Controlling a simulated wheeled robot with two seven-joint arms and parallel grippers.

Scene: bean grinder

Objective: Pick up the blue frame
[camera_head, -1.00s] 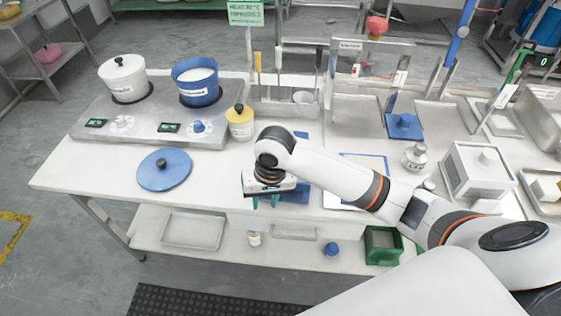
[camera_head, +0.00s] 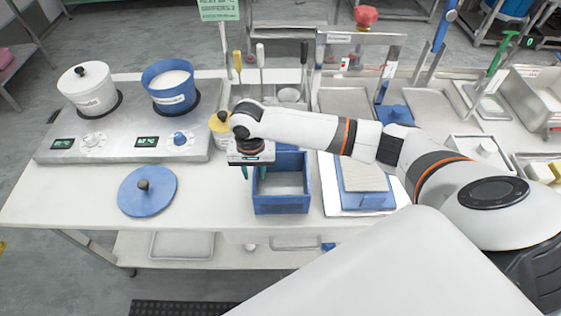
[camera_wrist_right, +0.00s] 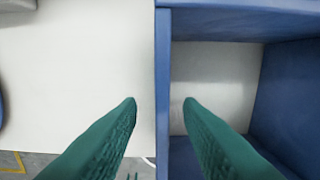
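The blue frame (camera_head: 281,205) is a square, open-topped box shape with blue walls, standing on the white table; the pale tabletop colour shows inside it. In the right wrist view its left wall (camera_wrist_right: 163,95) runs between my two green fingers. My right gripper (camera_head: 251,171) is open at the frame's left side, pointing down, one finger outside the wall and one inside. It also shows in the wrist view (camera_wrist_right: 160,101). I cannot tell whether either finger touches the wall. My left gripper is not in view.
A blue lid (camera_head: 147,198) lies left of my gripper. A stove (camera_head: 110,145) with a white pot (camera_head: 90,95) and a blue pot (camera_head: 169,92) stands at the back left. A blue block with a pale top (camera_head: 362,178) is right of the frame.

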